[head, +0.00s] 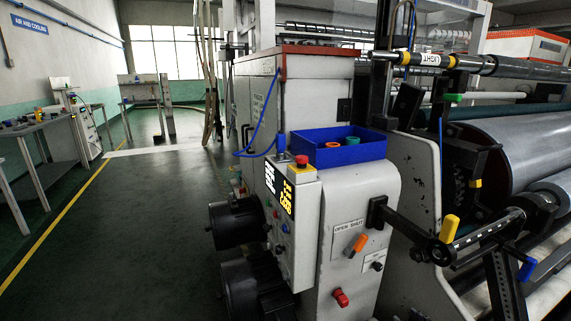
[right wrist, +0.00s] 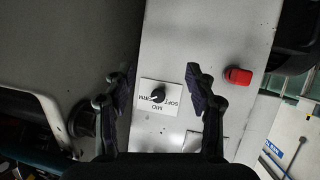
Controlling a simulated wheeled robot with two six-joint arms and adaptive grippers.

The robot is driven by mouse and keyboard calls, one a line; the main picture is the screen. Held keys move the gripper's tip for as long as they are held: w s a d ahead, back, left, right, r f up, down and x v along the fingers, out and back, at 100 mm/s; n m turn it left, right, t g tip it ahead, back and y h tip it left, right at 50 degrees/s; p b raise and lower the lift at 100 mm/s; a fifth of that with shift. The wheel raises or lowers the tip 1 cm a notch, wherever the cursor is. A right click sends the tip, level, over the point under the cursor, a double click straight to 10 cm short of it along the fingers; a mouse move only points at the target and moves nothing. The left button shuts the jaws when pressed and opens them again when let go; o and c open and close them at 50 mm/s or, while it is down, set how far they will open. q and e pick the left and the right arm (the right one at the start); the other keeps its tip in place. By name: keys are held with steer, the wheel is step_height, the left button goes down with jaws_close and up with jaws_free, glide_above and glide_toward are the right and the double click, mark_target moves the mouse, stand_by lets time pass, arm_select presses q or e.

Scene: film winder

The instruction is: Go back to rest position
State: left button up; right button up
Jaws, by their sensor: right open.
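My right gripper (right wrist: 160,82) is open in the right wrist view, its two dark fingers spread apart. A small black selector knob (right wrist: 158,95) on a white label shows between the fingers; the label reads upside down with MID, SOFT and FIRM. I see no contact between fingers and knob, but the distance to the panel is hard to judge. I cannot clearly make out the right gripper in the head view among the dark machine parts. My left gripper is in neither view.
The winder cabinet (head: 360,205) carries a blue tray (head: 335,153), a button box (head: 294,225), an orange handle (head: 360,243) and a red knob (head: 340,298). Large rollers (head: 520,145) and a yellow-handled lever (head: 449,228) are at right. Open floor (head: 130,230) lies left.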

steer(key=s+a+f+m+g+h, duration=0.3)
steer(key=s+f+g+h, duration=0.1)
steer(key=s+f, duration=1.55)
steer(key=s+a+f+g, duration=0.2)
steer(key=s+a+f, duration=0.1)
steer(key=s, duration=0.5)
steer(key=s+a+f+g, duration=0.2)
steer(key=s+f, duration=0.1)
steer(key=s, duration=0.6)
steer(key=s+a+f+g, duration=0.1)
steer(key=s+a+g, duration=0.15)
steer(key=s, duration=0.35)
steer(key=s+a+f+g, duration=0.1)
steer(key=s+a+f, duration=0.15)
steer(key=s, duration=0.35)
arm_select(q)
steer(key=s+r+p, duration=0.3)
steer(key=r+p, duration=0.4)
steer(key=p, duration=0.1)
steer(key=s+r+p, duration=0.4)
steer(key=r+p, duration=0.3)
steer(key=p, duration=0.2)
arm_select(e)
steer(key=s+r, duration=0.3)
steer(key=r, duration=0.4)
steer(key=s+r, duration=0.4)
steer(key=r, duration=0.3)
steer(key=shift+a+r+m+y, duration=0.3)
steer(key=shift+a+r+y, duration=0.05)
steer(key=shift+r+y, duration=0.05)
